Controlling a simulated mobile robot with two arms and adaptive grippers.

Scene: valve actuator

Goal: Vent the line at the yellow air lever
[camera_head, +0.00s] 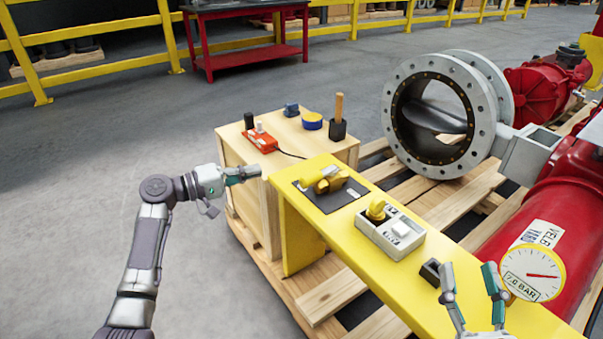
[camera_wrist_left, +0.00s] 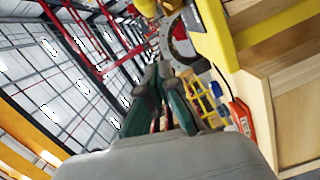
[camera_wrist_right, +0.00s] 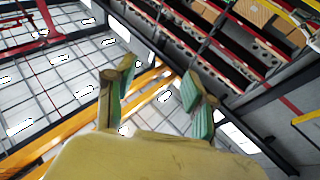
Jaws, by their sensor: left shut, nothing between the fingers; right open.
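The yellow air lever (camera_head: 336,182) sits on a dark plate (camera_head: 345,199) on top of the yellow beam (camera_head: 306,230). It looks like a yellow body with a handle; its exact position is hard to tell. My left gripper (camera_head: 250,173) is shut and empty, to the left of the lever and apart from it, by the beam's left end. Its fingers also show in the left wrist view (camera_wrist_left: 163,88). My right gripper (camera_head: 468,269) is open and empty over the beam's near right part, fingers pointing up. It also shows in the right wrist view (camera_wrist_right: 158,85).
A grey box with a yellow knob (camera_head: 376,210) and white button stands on the beam. A gauge (camera_head: 532,273) labelled 7.0 BAR is on the red cylinder (camera_head: 560,215). A wooden crate (camera_head: 240,185) carries an orange-red device (camera_head: 261,140). A large flanged valve (camera_head: 388,110) stands behind.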

